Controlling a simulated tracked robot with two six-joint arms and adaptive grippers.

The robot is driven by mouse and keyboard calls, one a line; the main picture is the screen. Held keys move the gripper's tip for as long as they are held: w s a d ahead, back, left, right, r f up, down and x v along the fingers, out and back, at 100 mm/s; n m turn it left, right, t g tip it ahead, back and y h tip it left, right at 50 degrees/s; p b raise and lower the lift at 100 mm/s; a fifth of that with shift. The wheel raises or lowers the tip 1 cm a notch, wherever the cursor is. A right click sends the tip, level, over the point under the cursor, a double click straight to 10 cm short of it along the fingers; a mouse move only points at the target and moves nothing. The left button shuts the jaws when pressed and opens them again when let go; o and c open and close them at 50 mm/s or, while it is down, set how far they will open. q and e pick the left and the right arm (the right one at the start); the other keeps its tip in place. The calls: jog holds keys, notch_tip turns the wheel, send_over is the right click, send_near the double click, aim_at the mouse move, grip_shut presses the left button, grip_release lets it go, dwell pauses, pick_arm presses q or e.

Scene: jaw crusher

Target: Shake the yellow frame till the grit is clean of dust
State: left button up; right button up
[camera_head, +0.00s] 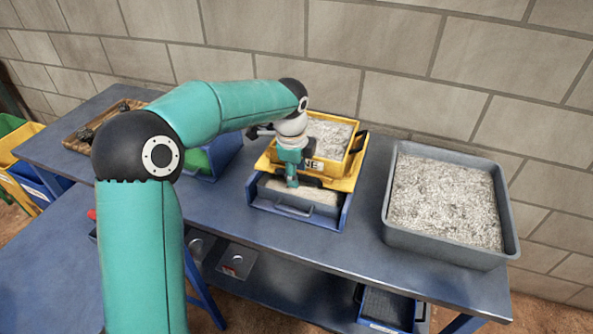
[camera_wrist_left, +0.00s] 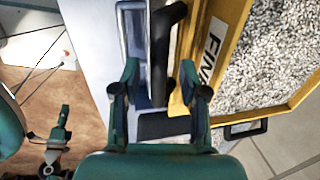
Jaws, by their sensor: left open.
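The yellow frame (camera_head: 351,177), lettered on its front, holds grey-white grit and rests over a blue tray (camera_head: 343,222) on the bench. Pale fine dust (camera_head: 300,198) lies in the tray's front part. The frame has a black handle at its front and another at its back. My left gripper (camera_head: 291,180) is over the front handle. In the left wrist view, its open fingers (camera_wrist_left: 160,85) stand on either side of the black handle (camera_wrist_left: 162,60), beside the frame's yellow wall (camera_wrist_left: 212,25). A small teal gripper, seemingly my right one (camera_wrist_left: 58,140), hangs low; its jaws are unclear.
A grey tub (camera_head: 400,237) of grit stands right of the frame on the blue bench (camera_head: 240,215). A green-lined bin (camera_head: 222,155) and a wooden tray (camera_head: 75,140) are to the left. A blue bin (camera_head: 388,308) sits below. A block wall (camera_head: 420,100) closes the back.

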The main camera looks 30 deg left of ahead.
pick_arm(q)
jog(key=shift+r, duration=0.1)
notch_tip(320, 180, up, 12)
jog(key=s, duration=0.2)
jog(key=shift+d+f, duration=0.25)
jog(key=shift+d, duration=0.05)
jog(key=shift+s, duration=0.15)
